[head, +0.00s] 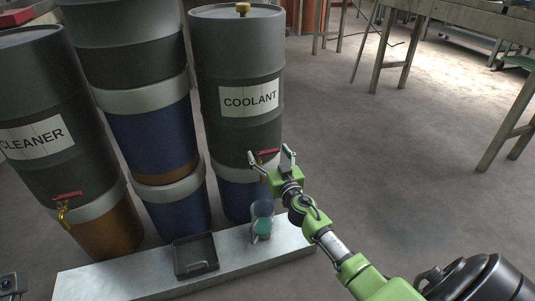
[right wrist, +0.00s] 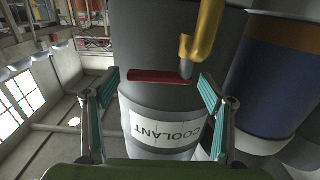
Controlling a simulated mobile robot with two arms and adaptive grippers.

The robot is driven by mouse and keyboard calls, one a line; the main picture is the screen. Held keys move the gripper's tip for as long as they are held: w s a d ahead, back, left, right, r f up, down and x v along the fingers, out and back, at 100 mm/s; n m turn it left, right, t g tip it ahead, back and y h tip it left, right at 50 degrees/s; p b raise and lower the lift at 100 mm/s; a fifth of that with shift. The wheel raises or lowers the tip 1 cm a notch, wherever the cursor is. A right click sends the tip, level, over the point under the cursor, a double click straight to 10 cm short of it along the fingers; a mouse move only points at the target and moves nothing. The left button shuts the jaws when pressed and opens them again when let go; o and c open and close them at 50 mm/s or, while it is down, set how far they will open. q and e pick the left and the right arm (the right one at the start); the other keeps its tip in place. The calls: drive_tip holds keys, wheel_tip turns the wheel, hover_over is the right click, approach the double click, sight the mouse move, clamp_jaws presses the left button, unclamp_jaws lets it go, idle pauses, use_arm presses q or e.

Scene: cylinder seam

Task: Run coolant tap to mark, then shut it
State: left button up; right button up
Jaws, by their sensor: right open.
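The dark grey coolant drum (head: 238,55) stands at the centre back, with a white COOLANT label. Its tap has a red handle (head: 265,153), seen as a red bar (right wrist: 158,76) in the right wrist view, beside a yellow spout (right wrist: 207,35). My right gripper (head: 270,156) is open in front of the tap; the handle appears between its fingers (right wrist: 159,80), not gripped. A clear cup (head: 262,222) stands on the pale ledge below, teal inside; I cannot make out a mark or the exact level.
A dark square tray (head: 195,256) lies on the pale ledge (head: 120,277), left of the cup. A cleaner drum (head: 50,120) with its own red-handled tap (head: 66,198) stands at left. Another stack of drums (head: 150,120) stands between.

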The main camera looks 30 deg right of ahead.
drive_tip(key=shift+x, duration=0.8)
drive_tip(key=shift+s, duration=0.1)
drive_tip(key=c, duration=1.6)
drive_tip(key=shift+s+m+g+h+b, duration=0.25)
drive_tip(key=shift+m+h+b, duration=0.35)
drive_tip(key=shift+h, duration=0.5)
drive_tip(key=shift+c, duration=0.2)
drive_tip(key=o, duration=1.6)
drive_tip(key=shift+o, duration=0.2)
drive_tip(key=v, duration=1.2)
drive_tip(key=shift+r, duration=0.15)
